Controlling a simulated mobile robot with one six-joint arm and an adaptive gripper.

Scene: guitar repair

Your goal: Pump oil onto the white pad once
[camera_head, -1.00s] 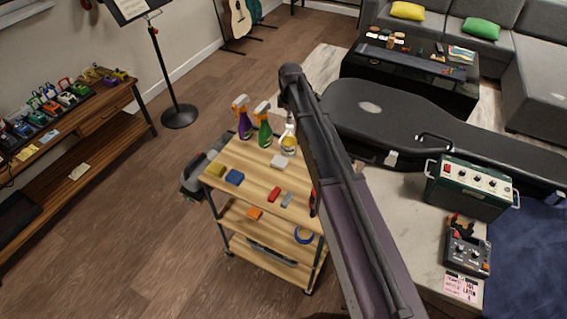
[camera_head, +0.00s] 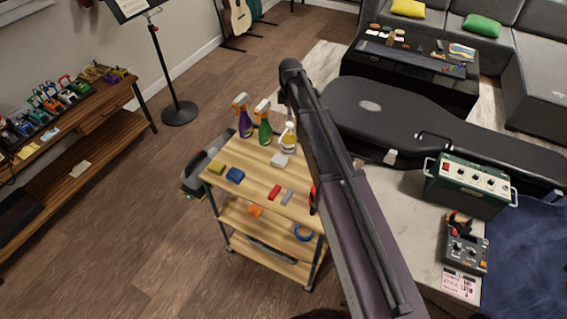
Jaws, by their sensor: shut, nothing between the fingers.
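A small clear bottle with a whitish top and yellow contents (camera_head: 287,141) stands upright at the back right of the wooden cart's top, close beside my arm. The white pad (camera_head: 280,160) lies flat on the cart top just in front of the bottle, apart from my arm as far as I can see. My dark arm crosses the picture from the lower right up to a joint above the cart. My gripper is not visible; the arm hides what lies behind it, including part of the cart's right side.
The cart (camera_head: 246,186) also bears a purple spray bottle (camera_head: 244,122), a green spray bottle (camera_head: 265,130), and yellow, blue, red and grey blocks. A black guitar case (camera_head: 400,115) and a green amplifier (camera_head: 468,187) are on the right. Open floor (camera_head: 150,230) lies left.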

